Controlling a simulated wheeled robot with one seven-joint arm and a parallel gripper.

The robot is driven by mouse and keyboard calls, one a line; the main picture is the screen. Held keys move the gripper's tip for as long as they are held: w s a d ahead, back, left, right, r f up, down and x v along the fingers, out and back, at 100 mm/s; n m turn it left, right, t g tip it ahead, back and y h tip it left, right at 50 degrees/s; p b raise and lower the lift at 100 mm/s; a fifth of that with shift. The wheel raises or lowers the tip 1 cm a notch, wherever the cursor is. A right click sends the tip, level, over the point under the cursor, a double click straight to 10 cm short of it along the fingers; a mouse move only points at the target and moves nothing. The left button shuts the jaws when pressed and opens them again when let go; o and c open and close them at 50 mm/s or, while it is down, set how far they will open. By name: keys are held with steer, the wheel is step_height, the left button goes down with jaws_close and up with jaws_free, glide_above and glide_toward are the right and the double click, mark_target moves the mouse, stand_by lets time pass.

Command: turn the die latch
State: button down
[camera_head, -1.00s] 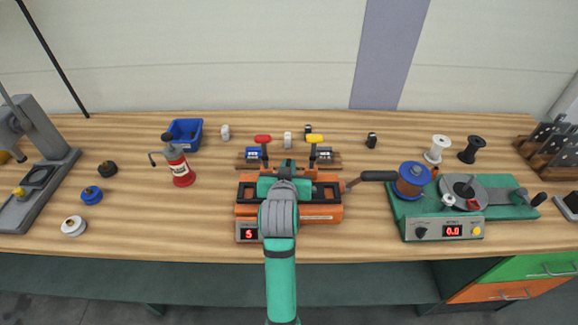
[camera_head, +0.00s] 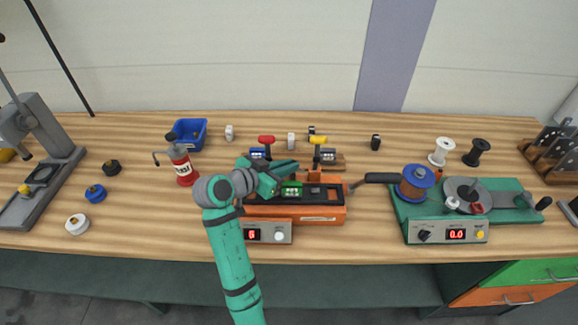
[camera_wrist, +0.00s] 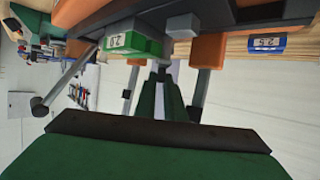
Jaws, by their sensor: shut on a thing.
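The orange die machine (camera_head: 330,214) stands at the middle front of the bench. A green die block (camera_head: 291,188) with a white label sits in it, and it also shows in the wrist view (camera_wrist: 125,44). My gripper (camera_wrist: 160,72) is beside this block, its jaws shut on a small grey part that looks like the die latch (camera_wrist: 162,64). In the head view my gripper (camera_head: 290,168) is over the machine's rear left part. The jaws hide most of the latch, so its angle cannot be told.
Red-handled (camera_head: 266,140) and yellow-handled (camera_head: 318,140) tools stand just behind the machine. A blue die (camera_wrist: 267,43) lies beyond it. The winder (camera_head: 450,215) with a copper spool stands right. A red bottle (camera_head: 183,170) stands left. Bench between bottle and machine is mostly clear.

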stand_by(0.6)
steer(key=c, duration=1.8)
jaws_free()
steer(key=shift+c, duration=0.2)
steer(key=shift+g, duration=0.3)
